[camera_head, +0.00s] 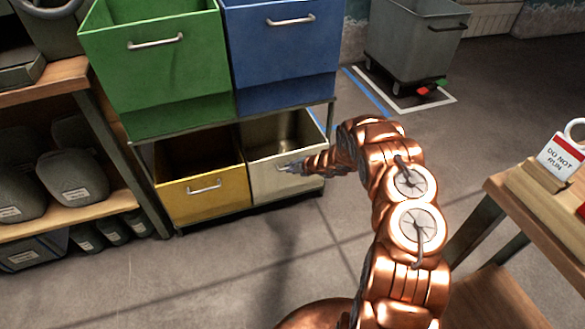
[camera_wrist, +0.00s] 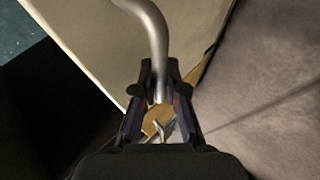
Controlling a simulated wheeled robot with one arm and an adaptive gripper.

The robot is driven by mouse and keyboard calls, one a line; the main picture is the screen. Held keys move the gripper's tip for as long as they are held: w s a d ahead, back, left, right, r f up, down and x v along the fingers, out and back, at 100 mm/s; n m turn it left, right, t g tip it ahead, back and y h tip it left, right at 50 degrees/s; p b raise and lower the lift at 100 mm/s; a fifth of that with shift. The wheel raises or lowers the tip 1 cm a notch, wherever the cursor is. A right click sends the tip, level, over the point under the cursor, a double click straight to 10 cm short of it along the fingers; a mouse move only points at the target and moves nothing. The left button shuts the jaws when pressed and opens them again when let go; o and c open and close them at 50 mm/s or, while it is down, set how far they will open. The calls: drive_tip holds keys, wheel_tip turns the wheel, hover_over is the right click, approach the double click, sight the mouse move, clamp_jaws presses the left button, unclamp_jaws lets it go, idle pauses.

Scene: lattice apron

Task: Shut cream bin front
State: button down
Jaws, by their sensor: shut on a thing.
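The cream bin (camera_head: 300,185) is at the lower right of the rack, and its front leans outward at the top, so its inside shows. My gripper (camera_head: 287,168) reaches it from the right, at the handle on the front. In the wrist view, the cream front (camera_wrist: 95,40) fills the upper left. Its curved metal handle (camera_wrist: 154,40) runs down between the fingers of my gripper (camera_wrist: 160,82), which are shut on it. My gripper and arm hide part of the handle and the front in the head view.
A yellow bin (camera_head: 205,195) is beside the cream one, with green (camera_head: 160,65) and blue (camera_head: 283,45) bins above. Shelves (camera_head: 80,205) stand left. A table with a sign (camera_head: 563,157) stands right. A grey wheeled cart (camera_head: 415,40) stands behind. The floor before the rack is clear.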

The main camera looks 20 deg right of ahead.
drive_tip(key=shift+w+r, duration=0.25)
drive_tip(key=c, duration=1.5)
unclamp_jaws()
drive_tip(key=shift+d, duration=0.1)
drive_tip(key=shift+s, duration=0.1)
drive_tip(key=v, duration=1.1)
drive_tip(key=shift+s+d+r, duration=0.15)
drive_tip(key=shift+s+d, duration=0.05)
drive_tip(key=shift+s, duration=0.1)
